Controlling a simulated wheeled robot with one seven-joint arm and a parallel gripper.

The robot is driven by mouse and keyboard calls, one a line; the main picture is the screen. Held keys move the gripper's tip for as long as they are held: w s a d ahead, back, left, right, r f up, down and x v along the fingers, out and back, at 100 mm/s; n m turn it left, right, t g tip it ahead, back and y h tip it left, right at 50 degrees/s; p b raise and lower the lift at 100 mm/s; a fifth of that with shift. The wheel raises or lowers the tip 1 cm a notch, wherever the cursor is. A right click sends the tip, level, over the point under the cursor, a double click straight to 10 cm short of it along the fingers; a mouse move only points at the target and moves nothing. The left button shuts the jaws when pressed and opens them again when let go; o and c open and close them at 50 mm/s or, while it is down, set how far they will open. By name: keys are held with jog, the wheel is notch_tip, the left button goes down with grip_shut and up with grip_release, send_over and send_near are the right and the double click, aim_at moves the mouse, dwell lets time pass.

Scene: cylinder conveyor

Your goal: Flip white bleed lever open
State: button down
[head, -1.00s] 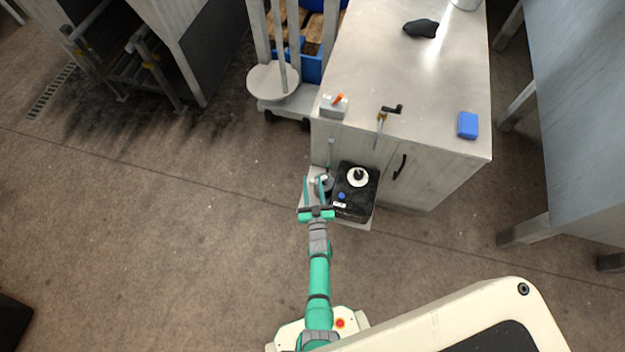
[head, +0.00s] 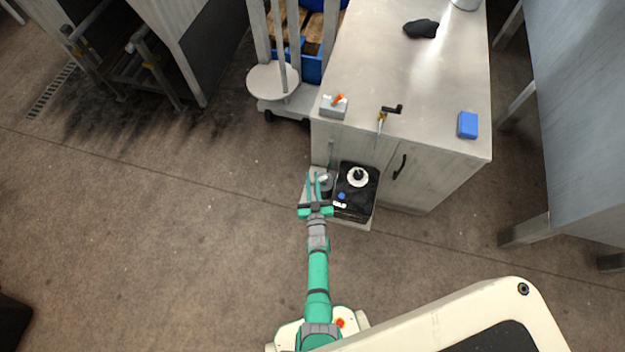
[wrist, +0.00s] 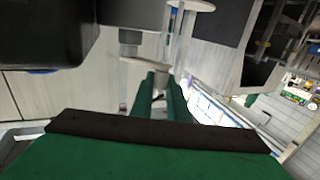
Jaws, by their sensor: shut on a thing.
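The black box-shaped unit (head: 356,205) stands on a low pale base beside the cabinet, with a white ring and black knob on top. A grey cylindrical part (head: 327,187) is at its left, with the small white bleed lever (head: 323,178) at its top. My gripper (head: 314,176) is at the left side of this part, its fingers close together on the lever. In the wrist view, my green gripper fingers (wrist: 160,88) point forward with a narrow gap between them. What lies in the gap is hard to make out.
The cabinet (head: 375,60) behind carries a grey box with an orange switch, a brass valve with a black handle, a blue block and a dark lump. A cart (head: 273,82) with a round plate stands back left. Floor on the left is clear.

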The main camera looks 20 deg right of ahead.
jog(key=shift+w+h, duration=0.1)
jog(key=shift+h, duration=0.2)
jog(key=shift+w+d+m+g+h, duration=0.1)
jog(key=shift+w+m+g+h, duration=0.5)
jog(key=shift+m+g+h, duration=0.75)
jog(key=shift+w+d+m+g+h, duration=0.1)
jog(key=shift+w+m+g+h, duration=0.6)
jog(key=shift+m+h, duration=0.75)
jog(key=shift+w+m+g+h, duration=0.45)
jog(key=shift+m+g+h, duration=0.65)
jog(key=shift+h, duration=0.7)
jog(key=shift+w+d+m+g+h, duration=0.1)
jog(key=shift+d+m+g+h, duration=0.15)
jog(key=shift+m+g+h, duration=0.3)
jog(key=c, duration=1.7)
grip_release()
jog(key=v, duration=1)
jog(key=shift+a+r, duration=0.15)
jog(key=shift+a, duration=0.2)
jog(key=shift+s, duration=0.2)
